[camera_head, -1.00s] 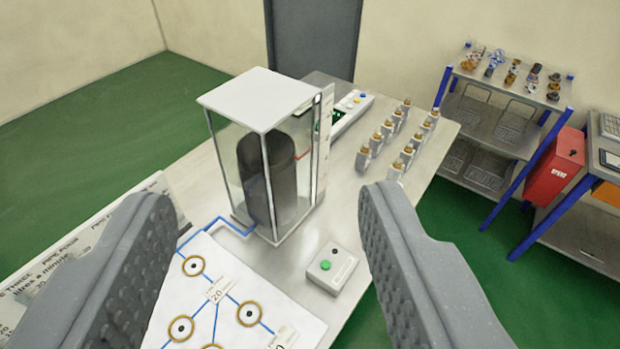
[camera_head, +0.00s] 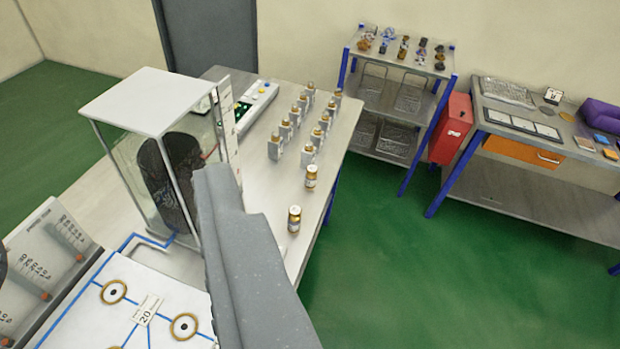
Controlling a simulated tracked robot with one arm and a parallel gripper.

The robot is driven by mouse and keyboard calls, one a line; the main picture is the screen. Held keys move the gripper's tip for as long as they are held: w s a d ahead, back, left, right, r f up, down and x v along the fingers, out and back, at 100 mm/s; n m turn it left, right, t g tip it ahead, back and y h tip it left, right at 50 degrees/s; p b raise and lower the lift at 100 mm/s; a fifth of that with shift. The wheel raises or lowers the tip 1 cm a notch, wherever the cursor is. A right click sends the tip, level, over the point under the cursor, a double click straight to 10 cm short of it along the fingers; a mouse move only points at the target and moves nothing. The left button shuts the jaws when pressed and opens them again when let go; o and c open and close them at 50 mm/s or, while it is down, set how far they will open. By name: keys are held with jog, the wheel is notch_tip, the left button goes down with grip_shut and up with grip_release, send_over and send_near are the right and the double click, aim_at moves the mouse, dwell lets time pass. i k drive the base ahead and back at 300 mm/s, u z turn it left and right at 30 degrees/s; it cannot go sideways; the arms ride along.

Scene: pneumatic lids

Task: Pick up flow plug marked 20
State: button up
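Several small flow plugs with brass tops stand in two rows of pale holders (camera_head: 298,130) on the table's right part. Two more plugs stand loose near the right edge: a farther plug (camera_head: 311,177) and a nearer plug (camera_head: 294,218). Their markings are too small to read, so I cannot tell which is 20. My gripper (camera_head: 105,215) is open and empty. Its right finger crosses the lower middle and hides part of the table; only a sliver of its left finger shows at the left edge. The loose plugs are right of the right finger.
A glass case (camera_head: 150,165) with a dark cylinder stands left of the plugs. A white board (camera_head: 75,325) with ringed sockets and a "20" label lies in front. Shelves (camera_head: 400,60), a red box (camera_head: 451,130) and a bench (camera_head: 520,205) stand right. Green floor between is clear.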

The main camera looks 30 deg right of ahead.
aim_at(311, 178)
jog(key=u, duration=0.05)
jog(key=k, duration=0.55)
jog(key=z, duration=0.45)
jog(key=i, duration=0.45)
jog(key=z, duration=0.65)
jog(key=i, duration=1.5)
jog(key=u, duration=0.35)
